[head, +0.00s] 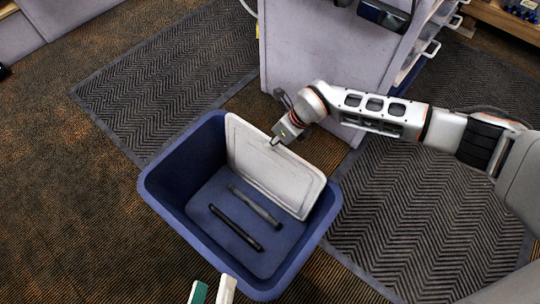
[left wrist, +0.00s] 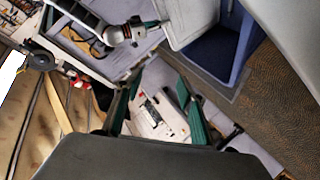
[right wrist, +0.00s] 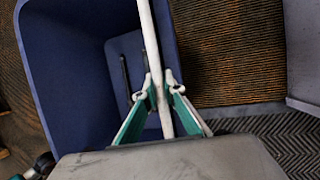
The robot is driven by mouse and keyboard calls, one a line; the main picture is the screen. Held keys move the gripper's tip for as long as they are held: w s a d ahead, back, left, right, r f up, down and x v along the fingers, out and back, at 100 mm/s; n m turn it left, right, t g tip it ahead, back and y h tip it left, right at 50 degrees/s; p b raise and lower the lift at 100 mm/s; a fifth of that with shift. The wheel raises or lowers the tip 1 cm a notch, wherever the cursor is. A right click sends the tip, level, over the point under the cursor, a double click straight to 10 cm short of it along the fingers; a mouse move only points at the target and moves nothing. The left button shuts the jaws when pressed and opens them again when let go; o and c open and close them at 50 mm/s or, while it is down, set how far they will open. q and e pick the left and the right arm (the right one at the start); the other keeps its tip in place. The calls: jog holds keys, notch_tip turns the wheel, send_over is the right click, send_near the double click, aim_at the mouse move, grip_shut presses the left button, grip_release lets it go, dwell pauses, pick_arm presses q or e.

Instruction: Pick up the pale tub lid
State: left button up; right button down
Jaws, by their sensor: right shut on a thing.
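The pale tub lid (head: 275,165) is a flat whitish panel. It stands tilted at the far right side of the blue tub (head: 165,212), partly inside it. My right gripper (head: 286,137) is shut on the lid's upper edge. In the right wrist view the lid (right wrist: 150,40) shows edge-on between the fingertips (right wrist: 161,92). My left gripper (head: 212,289) is at the bottom of the head view, in front of the tub. In the left wrist view its fingers (left wrist: 157,92) are apart with nothing between them.
Two dark grips, one black (head: 235,227) and one grey (head: 255,206), lie on the tub's floor. A pale cabinet (head: 315,55) stands behind the tub. Dark ribbed mats (head: 170,80) lie on the brown carpet. The carpet left of the tub is clear.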

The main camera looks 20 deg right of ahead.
jog(key=shift+r, duration=0.15)
jog(key=r+p, duration=0.1)
jog(key=r, duration=0.3)
jog(key=w+r+p, duration=0.1)
jog(key=r, duration=0.2)
jog(key=shift+p, duration=0.35)
pick_arm(q)
jog(key=w+a+m+g+y+p, duration=0.1)
jog(key=w+a+m+p, duration=0.1)
jog(key=a+m+p, duration=0.45)
jog(key=w+a+r+m+t+p, duration=0.1)
jog(key=w+r+t+p, duration=0.1)
jog(key=r, duration=0.8)
jog(key=shift+w+a+r+p, duration=0.15)
jog(key=shift+w+r+p, duration=0.15)
jog(key=shift+w+p, duration=0.45)
pick_arm(e)
notch_tip(320, 180, up, 23)
jog(key=s, duration=0.1)
pick_arm(q)
jog(key=shift+m, duration=0.25)
